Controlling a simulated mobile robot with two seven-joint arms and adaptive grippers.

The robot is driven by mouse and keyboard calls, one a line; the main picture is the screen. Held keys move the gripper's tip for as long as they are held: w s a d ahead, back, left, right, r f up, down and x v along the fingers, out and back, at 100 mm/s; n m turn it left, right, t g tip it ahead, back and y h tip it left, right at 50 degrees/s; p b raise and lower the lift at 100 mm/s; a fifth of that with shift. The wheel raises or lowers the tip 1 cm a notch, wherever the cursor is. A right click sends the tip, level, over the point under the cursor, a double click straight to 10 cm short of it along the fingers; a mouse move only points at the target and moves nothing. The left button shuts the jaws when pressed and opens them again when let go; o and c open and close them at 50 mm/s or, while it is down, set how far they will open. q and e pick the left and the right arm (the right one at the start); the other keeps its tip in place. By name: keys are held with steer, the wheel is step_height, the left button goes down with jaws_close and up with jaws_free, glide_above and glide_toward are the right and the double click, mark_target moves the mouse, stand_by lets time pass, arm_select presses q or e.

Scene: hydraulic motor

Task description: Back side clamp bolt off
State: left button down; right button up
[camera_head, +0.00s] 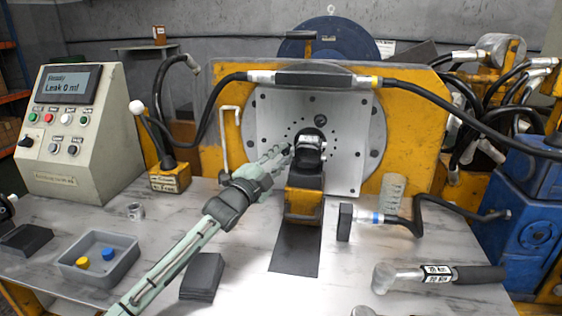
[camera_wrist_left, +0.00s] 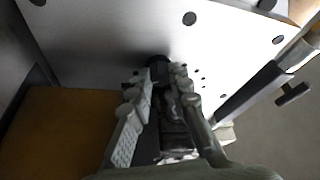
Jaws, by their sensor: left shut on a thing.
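The hydraulic motor (camera_head: 311,142), a dark body with a light top, sits on a yellow stand (camera_head: 303,205) in front of the light mounting plate (camera_head: 345,115). My left gripper (camera_head: 287,152) reaches in from the left, its fingertips at the motor's left side, close to the plate. In the left wrist view my left gripper (camera_wrist_left: 166,76) has its two fingers close together on a dark part at the plate. This seems to be the back side clamp bolt, but it is mostly hidden between the fingers. My right gripper does not show.
A grey tray (camera_head: 122,262) with a yellow and a blue cap stands at the left front. A control box (camera_head: 65,130) reads "Leak 0 ml". A torque wrench (camera_head: 440,275) lies at the right front. A black hose (camera_head: 425,90) spans above the motor.

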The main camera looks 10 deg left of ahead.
arm_select(q)
steer(key=shift+n, duration=0.5)
steer(key=c, duration=1.4)
jaws_free()
steer(key=v, duration=1.2)
steer(key=shift+d+f, duration=0.1)
steer(key=shift+f, duration=0.1)
